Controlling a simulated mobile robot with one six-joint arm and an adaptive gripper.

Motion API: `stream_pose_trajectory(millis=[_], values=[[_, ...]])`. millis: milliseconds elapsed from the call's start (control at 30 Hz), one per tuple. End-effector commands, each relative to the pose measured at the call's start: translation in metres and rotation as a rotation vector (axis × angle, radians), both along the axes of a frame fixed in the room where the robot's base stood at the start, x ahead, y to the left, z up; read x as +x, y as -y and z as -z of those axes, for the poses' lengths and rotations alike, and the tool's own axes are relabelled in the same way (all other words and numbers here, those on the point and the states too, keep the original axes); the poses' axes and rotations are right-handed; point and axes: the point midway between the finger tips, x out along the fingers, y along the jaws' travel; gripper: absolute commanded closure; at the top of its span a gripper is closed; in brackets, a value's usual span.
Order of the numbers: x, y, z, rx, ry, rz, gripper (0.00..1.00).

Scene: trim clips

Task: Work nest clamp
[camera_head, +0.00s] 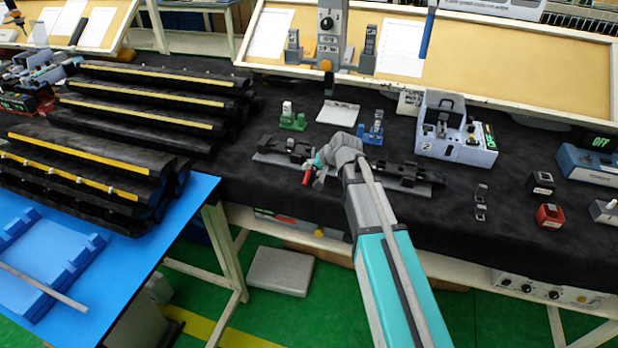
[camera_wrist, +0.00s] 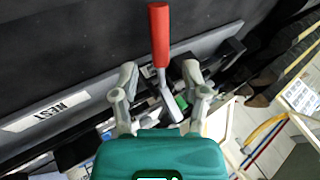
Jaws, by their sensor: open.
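The nest clamp has a red handle (camera_wrist: 159,35) on a grey metal lever, and the handle also shows in the head view (camera_head: 307,178) just left of my wrist. The nest plate (camera_wrist: 85,95) is a long grey strip with a "NEST" label (camera_wrist: 45,113); in the head view the nest (camera_head: 270,157) carries dark fixtures and my arm hides its middle. My gripper (camera_wrist: 160,76) is open, with one finger on each side of the lever below the red grip. I cannot tell whether either finger touches the lever. The clamp's base is partly hidden by my gripper.
Green (camera_head: 292,117) and blue (camera_head: 374,130) small fixtures stand behind the nest. A grey-white box marked 2 (camera_head: 455,150) is to the right, with a red-based block (camera_head: 550,216) farther right. Some black cloth at front right is clear.

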Motion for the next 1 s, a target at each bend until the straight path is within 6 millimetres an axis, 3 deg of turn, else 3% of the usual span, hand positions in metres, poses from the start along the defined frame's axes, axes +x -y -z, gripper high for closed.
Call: stream_pose_trajectory(millis=[300, 800, 833, 1000], values=[[0.011, -0.012, 0.022, 0.0, 0.0, -0.001, 0.42], [0.013, -0.015, 0.025, 0.0, 0.0, -0.001, 0.42], [0.013, -0.015, 0.025, 0.0, 0.0, -0.001, 0.44], [0.013, -0.015, 0.025, 0.0, 0.0, -0.001, 0.75]])
